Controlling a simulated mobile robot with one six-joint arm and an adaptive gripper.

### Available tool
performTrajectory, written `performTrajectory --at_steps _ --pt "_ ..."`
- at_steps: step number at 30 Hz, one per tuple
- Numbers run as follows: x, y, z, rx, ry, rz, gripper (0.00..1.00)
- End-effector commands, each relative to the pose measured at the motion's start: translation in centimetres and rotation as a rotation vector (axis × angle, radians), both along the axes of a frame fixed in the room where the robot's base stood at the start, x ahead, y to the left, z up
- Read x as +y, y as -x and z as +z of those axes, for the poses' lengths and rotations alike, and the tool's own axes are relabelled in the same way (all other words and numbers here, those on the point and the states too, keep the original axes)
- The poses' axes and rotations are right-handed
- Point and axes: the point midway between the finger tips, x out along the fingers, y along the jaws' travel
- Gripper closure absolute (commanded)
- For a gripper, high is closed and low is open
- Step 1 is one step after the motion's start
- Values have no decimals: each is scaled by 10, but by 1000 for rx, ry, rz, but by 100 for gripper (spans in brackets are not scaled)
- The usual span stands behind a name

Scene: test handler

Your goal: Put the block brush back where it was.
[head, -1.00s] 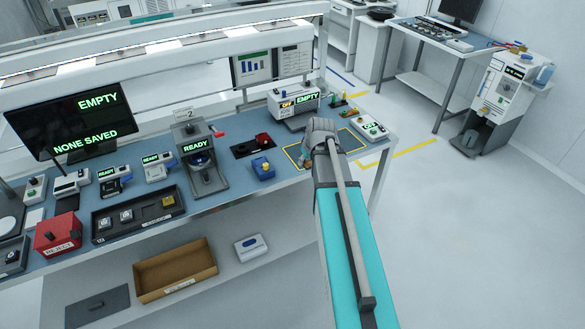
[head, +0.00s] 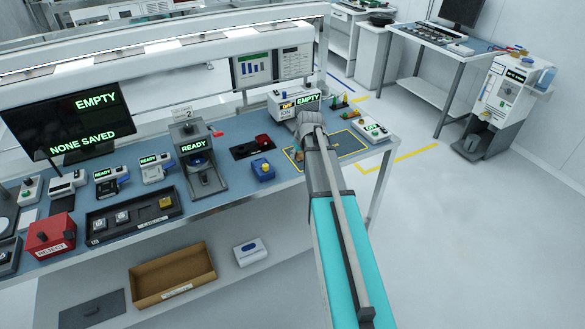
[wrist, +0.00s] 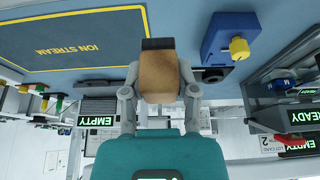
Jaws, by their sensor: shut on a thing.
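The block brush (wrist: 160,75) is a tan wooden block with a dark edge, seen in the wrist view. My gripper (wrist: 160,85) is shut on it, one finger at each side. In the head view my gripper (head: 299,153) is over the left part of the yellow-outlined mat (head: 347,144), and my arm hides most of the brush. The mat, marked ION STREAM, fills the upper left of the wrist view (wrist: 75,45). I cannot tell whether the brush touches the bench.
A blue block with a yellow knob (head: 263,172) stands left of the mat. A box reading EMPTY (head: 300,103) and small coloured-topped items (head: 343,101) are behind it. A white control box (head: 372,130) is at its right. The bench's front edge runs below.

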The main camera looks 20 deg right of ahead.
Motion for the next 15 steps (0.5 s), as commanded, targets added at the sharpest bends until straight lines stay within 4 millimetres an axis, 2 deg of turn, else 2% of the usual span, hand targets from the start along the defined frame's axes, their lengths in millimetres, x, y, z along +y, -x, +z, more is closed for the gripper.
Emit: performTrajectory --at_steps 1,15 --pt "-2 -14 -8 0 0 1 99" --pt "-3 -44 -50 0 0 2 99"
